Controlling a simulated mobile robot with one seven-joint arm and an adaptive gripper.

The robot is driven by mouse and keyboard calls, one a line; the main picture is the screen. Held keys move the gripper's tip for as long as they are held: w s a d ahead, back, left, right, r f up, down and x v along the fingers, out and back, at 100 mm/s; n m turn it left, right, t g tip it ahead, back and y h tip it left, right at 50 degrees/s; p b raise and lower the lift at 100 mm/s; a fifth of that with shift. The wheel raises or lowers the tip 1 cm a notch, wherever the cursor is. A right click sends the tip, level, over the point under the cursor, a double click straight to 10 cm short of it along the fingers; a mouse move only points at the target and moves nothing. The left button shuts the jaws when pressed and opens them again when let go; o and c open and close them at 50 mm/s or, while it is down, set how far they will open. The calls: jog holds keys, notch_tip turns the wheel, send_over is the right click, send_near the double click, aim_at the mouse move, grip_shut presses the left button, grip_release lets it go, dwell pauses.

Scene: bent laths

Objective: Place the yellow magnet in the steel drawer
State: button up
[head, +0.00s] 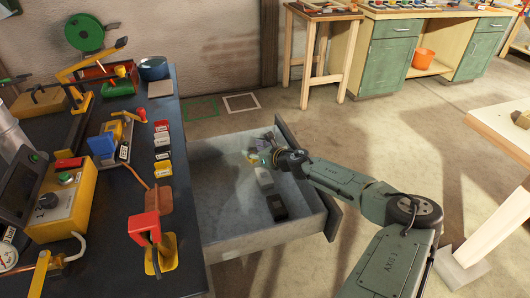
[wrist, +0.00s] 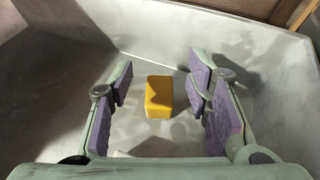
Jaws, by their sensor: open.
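The steel drawer (head: 219,215) stands pulled open from the dark workbench in the head view; its grey floor also shows in the wrist view (wrist: 130,65). The yellow magnet (wrist: 159,97) is a small block lying on the drawer floor, between and beyond my open fingers in the wrist view. In the head view the magnet is mostly hidden by my gripper (head: 262,157), which is inside the drawer near its far end. My gripper (wrist: 162,108) is open, with a gap on both sides of the magnet.
Several small blocks, a red-handled device (head: 146,228) and a yellow control box (head: 68,200) crowd the workbench. The drawer's left part is clear.

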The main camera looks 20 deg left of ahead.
jog(key=b+v, duration=0.4)
jog(key=v, duration=0.8)
jog(key=shift+r, duration=0.2)
